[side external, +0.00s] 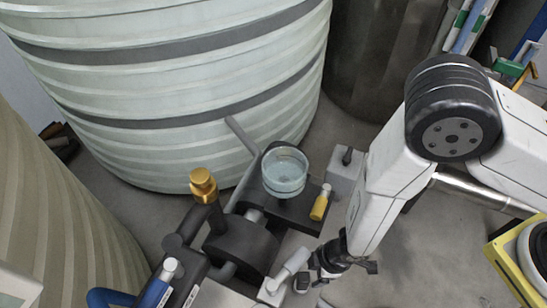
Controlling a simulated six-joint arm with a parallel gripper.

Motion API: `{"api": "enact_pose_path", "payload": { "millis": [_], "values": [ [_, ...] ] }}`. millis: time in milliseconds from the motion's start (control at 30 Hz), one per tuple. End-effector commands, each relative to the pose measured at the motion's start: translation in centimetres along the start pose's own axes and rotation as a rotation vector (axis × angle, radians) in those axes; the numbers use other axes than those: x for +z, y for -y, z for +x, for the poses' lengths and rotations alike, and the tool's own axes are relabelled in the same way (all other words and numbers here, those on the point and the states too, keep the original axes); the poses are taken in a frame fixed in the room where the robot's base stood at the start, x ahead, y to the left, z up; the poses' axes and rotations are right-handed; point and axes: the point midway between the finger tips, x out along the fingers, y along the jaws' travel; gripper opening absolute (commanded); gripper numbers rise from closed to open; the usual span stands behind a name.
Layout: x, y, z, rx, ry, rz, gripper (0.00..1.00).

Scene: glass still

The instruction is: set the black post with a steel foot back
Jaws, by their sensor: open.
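My gripper (325,268) is at the lower middle, below the white arm, with its dark jaws open. I see nothing clearly held between them. I cannot make out for certain which thing is the black post with a steel foot. A short black upright piece (347,155) stands on a grey block (343,177) right of the glass dish, up and away from my gripper. A pale metal cylinder (291,263) lies tilted just left of my jaws; I cannot tell whether they touch.
A glass dish (285,173) stands on a dark plate (290,212), with a yellow bottle (320,205) beside it. A gold-topped black fitting (204,187) rises from dark pipework at left. Large ribbed tanks (180,80) fill the back. Bare floor (430,255) lies to the right.

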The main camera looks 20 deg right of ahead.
Motion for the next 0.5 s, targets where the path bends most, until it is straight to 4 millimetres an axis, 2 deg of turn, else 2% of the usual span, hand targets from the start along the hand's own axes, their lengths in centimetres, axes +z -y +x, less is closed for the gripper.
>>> {"api": "enact_pose_path", "payload": {
  "millis": [200,500],
  "values": [
    [0.0,0.0,-1.2,0.000,0.000,0.001,0.82],
    [0.1,0.0,-1.5,0.000,0.001,0.001,0.82]
  ]
}}
